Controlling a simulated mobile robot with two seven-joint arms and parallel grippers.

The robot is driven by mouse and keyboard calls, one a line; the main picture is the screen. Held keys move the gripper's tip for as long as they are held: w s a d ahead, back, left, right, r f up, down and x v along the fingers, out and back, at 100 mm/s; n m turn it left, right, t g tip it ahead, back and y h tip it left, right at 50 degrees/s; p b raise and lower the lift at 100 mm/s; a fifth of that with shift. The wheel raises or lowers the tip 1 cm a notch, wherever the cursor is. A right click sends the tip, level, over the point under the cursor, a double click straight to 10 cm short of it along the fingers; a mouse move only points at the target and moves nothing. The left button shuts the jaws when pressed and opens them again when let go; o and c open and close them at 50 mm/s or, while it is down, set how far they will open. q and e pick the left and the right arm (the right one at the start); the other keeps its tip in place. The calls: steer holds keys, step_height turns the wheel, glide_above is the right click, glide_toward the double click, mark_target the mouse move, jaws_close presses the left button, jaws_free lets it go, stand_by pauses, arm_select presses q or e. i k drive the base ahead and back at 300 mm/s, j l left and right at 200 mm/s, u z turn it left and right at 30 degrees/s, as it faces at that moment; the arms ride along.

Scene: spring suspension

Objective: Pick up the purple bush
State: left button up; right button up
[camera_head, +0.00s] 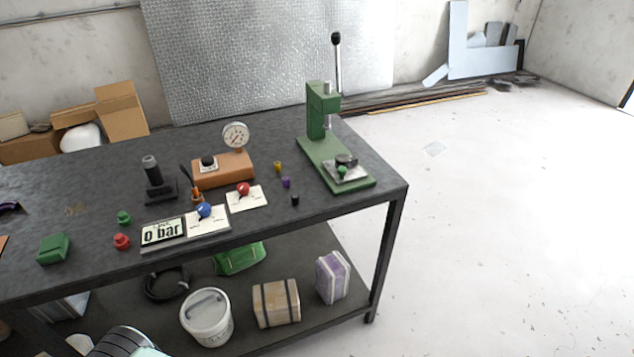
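The purple bush (286,182) is a small purple cylinder standing on the dark workbench top (235,268). It stands left of the green press and right of the card with the red knob. A small yellow piece (278,166) is just behind it, and a small black piece (295,200) is in front of it. Nothing holds the purple bush. Neither of my grippers is in view.
A green lever press (318,150) stands at the bench's right end. A gauge on an orange block (223,169), a pressure display (163,233) and red and blue knobs are to the left. A lower shelf holds a bucket (206,318) and boxes. Open floor lies right.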

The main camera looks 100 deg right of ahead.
mark_target(287, 180)
steer(key=z, duration=3.2)
